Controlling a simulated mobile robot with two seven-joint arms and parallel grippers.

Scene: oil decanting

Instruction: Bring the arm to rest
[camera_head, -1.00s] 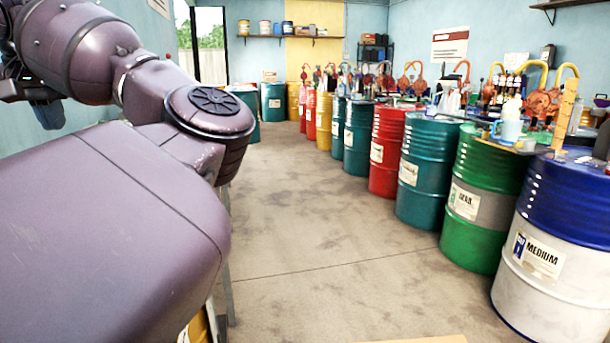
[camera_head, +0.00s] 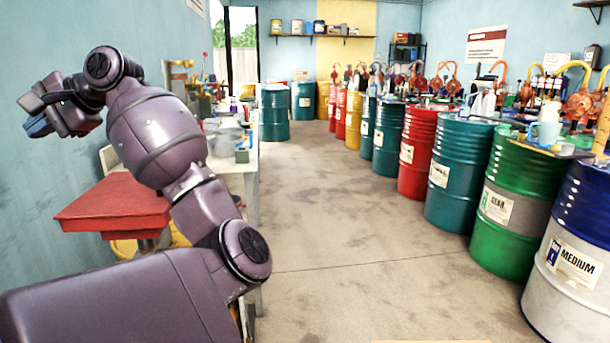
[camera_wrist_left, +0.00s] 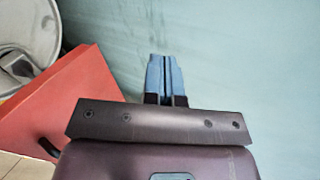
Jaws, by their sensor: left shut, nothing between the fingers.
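My left arm (camera_head: 160,140) comes in from the lower left of the head view and is bent upward. Its gripper (camera_head: 35,126) is at the far left, close to the blue wall and above and left of a red flat-topped piece (camera_head: 115,207). In the left wrist view the two blue fingers (camera_wrist_left: 165,75) lie together, shut, with nothing between them. They show against the plain wall. My right gripper is in neither view.
The red piece also shows in the wrist view (camera_wrist_left: 50,105), left of the gripper. A cluttered bench (camera_head: 240,165) stands behind my arm. A row of drums, with a green one (camera_head: 505,205) near the front, lines the right. The floor (camera_head: 340,230) between is clear.

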